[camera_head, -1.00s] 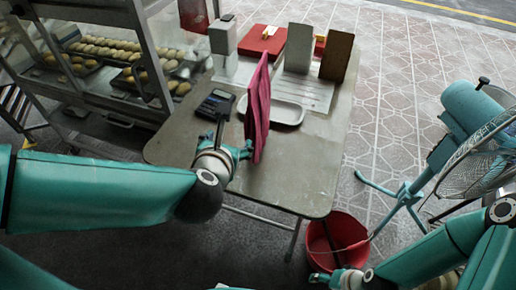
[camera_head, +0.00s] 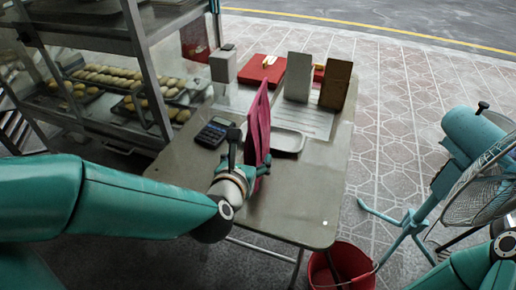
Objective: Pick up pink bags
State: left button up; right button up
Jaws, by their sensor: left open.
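The pink bags (camera_head: 260,122) hang as a thin upright bundle over the table (camera_head: 300,210), seen almost edge-on. My left gripper (camera_head: 249,155) is open at the lower left edge of the pink bags. One finger shows left of the bags and another finger tip shows at their lower right. I cannot tell whether the fingers touch them. My right gripper is out of view; only part of that arm shows at the lower right.
A calculator (camera_head: 213,132) lies left of the bags and a white tray (camera_head: 287,142) right of them. Boxes (camera_head: 298,77) stand behind. A bread cabinet (camera_head: 145,60) is at left. A red bucket (camera_head: 342,268) and a fan (camera_head: 475,140) stand at right.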

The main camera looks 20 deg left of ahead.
pick_arm(q)
jog(key=shift+p+x, duration=0.35)
jog(key=shift+x, duration=3.55)
jog(key=shift+d, duration=0.1)
jog(key=c, duration=1.3)
jog(key=shift+c, duration=0.2)
